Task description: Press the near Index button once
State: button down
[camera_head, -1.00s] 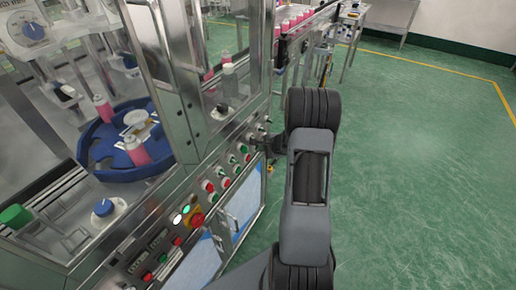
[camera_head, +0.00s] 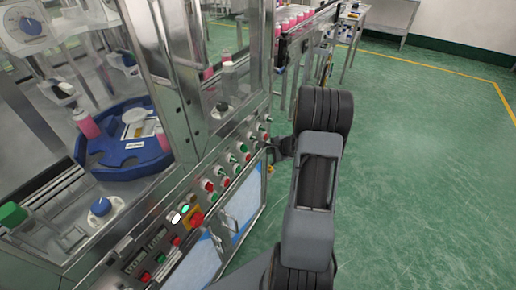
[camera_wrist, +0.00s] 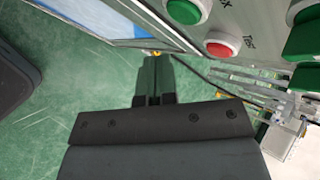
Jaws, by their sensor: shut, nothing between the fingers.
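In the wrist view my gripper (camera_wrist: 157,62) is shut and empty, its fingers pointing at the lower edge of the panel. A green button (camera_wrist: 187,10) with a label ending in "x", most of it cut off, sits at the top edge, with a red button (camera_wrist: 222,48) beside it. The fingers are apart from both. In the head view the button panel (camera_head: 222,172) carries several red and green buttons. My gripper (camera_head: 270,148) is beside its far part, mostly hidden by my arm. I cannot read the labels there.
A blue turntable (camera_head: 128,168) with a pink can (camera_head: 87,124) stands behind the machine's frame. A red emergency button (camera_head: 196,219) and lit lamps (camera_head: 185,209) are on the near panel. Green floor (camera_head: 420,180) is free to the right.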

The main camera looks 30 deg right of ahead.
jog(key=shift+s+d+b, duration=0.15)
jog(key=shift+s+d, duration=0.25)
jog(key=shift+s, duration=0.3)
jog(key=shift+s+d+b, duration=0.15)
jog(key=shift+s+d, duration=0.2)
jog(key=shift+s, duration=0.35)
jog(key=shift+a, duration=0.1)
jog(key=s+a+r+n+g+y+p, duration=0.2)
jog(key=s+a+r+n+g, duration=0.35)
jog(key=s+a+n, duration=0.4)
jog(key=s+a+r+n+h+p, duration=0.2)
jog(key=s+a+r+n, duration=0.1)
jog(key=a+r+n, duration=0.2)
jog(key=s+a+r+n+h+p, duration=0.2)
jog(key=a+r+n, duration=0.4)
jog(key=a+r, duration=0.4)
notch_tip(320, 180, up, 3)
jog(key=shift+s+r+h, duration=0.1)
jog(key=shift+s+h, duration=0.2)
jog(key=shift+s, duration=0.55)
jog(key=c, duration=1.8)
grip_release()
jog(key=shift+a+t, duration=0.1)
jog(key=shift+t, duration=0.15)
